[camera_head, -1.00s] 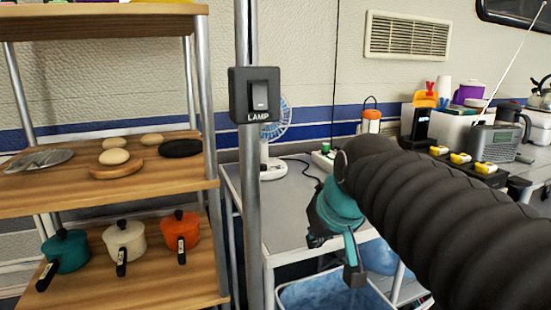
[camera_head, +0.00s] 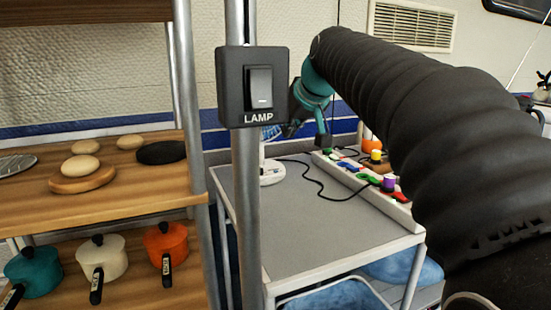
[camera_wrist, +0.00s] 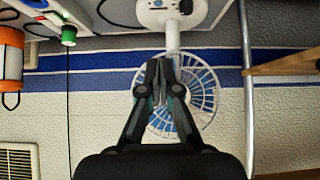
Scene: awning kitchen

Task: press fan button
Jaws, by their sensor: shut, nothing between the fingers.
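The small white fan stands on the grey cart behind the lamp switch post. In the head view its white base (camera_head: 271,173) shows, while its cage is mostly hidden by the switch and my gripper. In the wrist view the fan appears upside down, with its base (camera_wrist: 172,12) at the top edge and its blue-bladed cage (camera_wrist: 205,88) behind my fingers. Small dark and grey controls show on the base, but I cannot tell which is the button. My gripper (camera_wrist: 160,78) is shut and empty, in front of the fan's stem and cage, apparently not touching the base.
A lamp switch (camera_head: 255,88) on a metal post stands close in front. A power strip (camera_head: 372,190) with several coloured plugs and a black cable lies on the cart (camera_head: 300,235). Shelves with pots stand at left. The cart's middle is clear.

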